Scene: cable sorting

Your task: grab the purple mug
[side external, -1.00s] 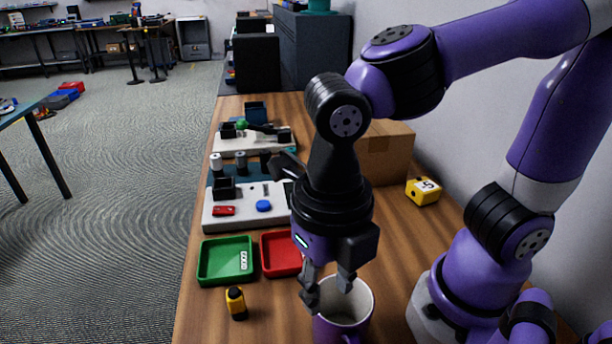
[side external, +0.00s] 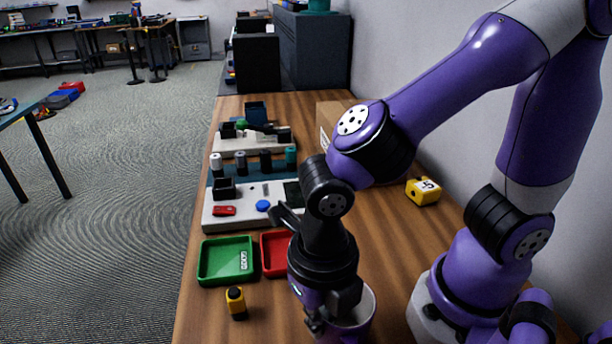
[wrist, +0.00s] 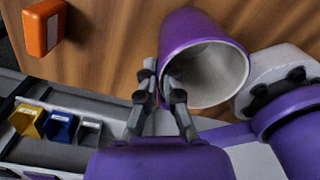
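The purple mug (wrist: 187,35) has a pale grey inside and stands on the wooden table; in the side external view, its rim and pale inside (side external: 364,306) show beside my gripper (side external: 327,326). In the wrist view my gripper (wrist: 161,86) has its fingers close together at the mug's near rim. One finger is outside the wall and the other reaches inside the mouth. They look shut on the wall, though the exact contact is hard to see. The mug's handle is hidden.
A green tray (side external: 207,262) and a red tray (side external: 272,268) lie beyond the mug. A yellow and black block (side external: 236,303) stands to its left. A yellow numbered block (side external: 422,191) and a cardboard box (side external: 332,117) are farther back. Component boards (side external: 232,214) line the left edge.

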